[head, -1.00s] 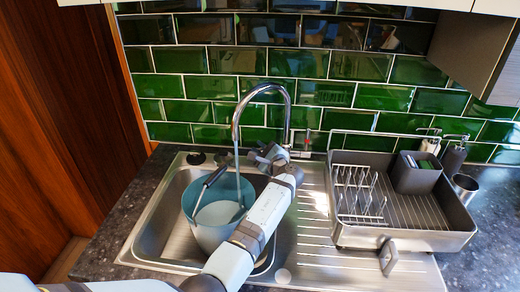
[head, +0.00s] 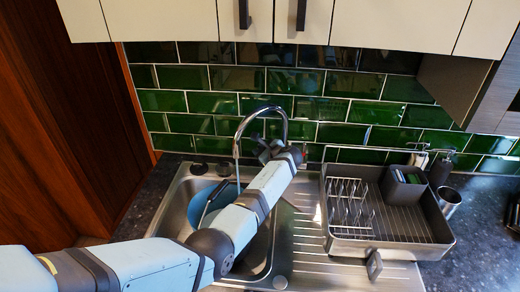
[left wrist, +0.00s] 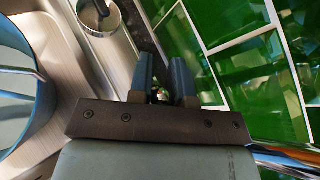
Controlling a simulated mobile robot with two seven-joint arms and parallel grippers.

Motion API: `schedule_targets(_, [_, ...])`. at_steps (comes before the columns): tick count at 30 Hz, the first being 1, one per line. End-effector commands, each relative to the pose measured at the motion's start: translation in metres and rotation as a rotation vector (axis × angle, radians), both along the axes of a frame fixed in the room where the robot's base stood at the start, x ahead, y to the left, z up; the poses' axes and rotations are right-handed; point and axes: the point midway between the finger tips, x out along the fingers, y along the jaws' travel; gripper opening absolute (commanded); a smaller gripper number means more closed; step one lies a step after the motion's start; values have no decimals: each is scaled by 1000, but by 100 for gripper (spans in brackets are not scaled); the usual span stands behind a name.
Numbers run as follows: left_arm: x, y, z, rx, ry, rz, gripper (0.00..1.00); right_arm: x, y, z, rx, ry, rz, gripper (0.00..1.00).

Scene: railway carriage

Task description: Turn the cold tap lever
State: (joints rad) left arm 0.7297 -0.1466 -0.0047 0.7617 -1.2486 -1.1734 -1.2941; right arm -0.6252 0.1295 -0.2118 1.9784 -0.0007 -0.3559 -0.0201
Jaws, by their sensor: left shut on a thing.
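The chrome tap (head: 266,108) arches over the sink in front of the green tiles. A thin pale blue line, which looks like water, hangs from its spout toward the blue bucket (head: 200,207). My left gripper (head: 268,150) is at the tap's base, and there it hides the cold tap lever in the head view. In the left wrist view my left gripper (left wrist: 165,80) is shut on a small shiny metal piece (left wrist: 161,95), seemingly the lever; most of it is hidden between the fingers. My right gripper is not in view.
The bucket stands in the steel sink (head: 178,188), partly behind my left arm. A dish rack (head: 338,243) stands on the drainer at right, with bottles and a cup (head: 449,200) beyond. Cupboards (head: 400,25) overhang the tiled wall. A wooden panel (head: 60,120) is at left.

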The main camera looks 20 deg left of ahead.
Motion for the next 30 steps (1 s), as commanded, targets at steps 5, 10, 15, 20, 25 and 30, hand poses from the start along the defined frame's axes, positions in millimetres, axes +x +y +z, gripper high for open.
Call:
schedule_targets(5, [3, 2, 2, -10, 42, 0, 0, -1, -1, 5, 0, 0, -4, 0])
schedule_targets(10, [4, 2, 2, -15, 55, 1, 0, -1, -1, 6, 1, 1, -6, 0])
schedule_targets(15, [4, 2, 2, -15, 55, 1, 0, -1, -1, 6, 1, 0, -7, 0])
schedule_targets(20, [4, 2, 2, -14, 55, 1, 25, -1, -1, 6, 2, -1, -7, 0])
schedule_targets(25, [4, 2, 1, -15, 55, 0, 43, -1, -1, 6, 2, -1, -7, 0])
schedule_targets(30, [4, 1, 1, -15, 55, 0, 43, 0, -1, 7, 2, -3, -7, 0])
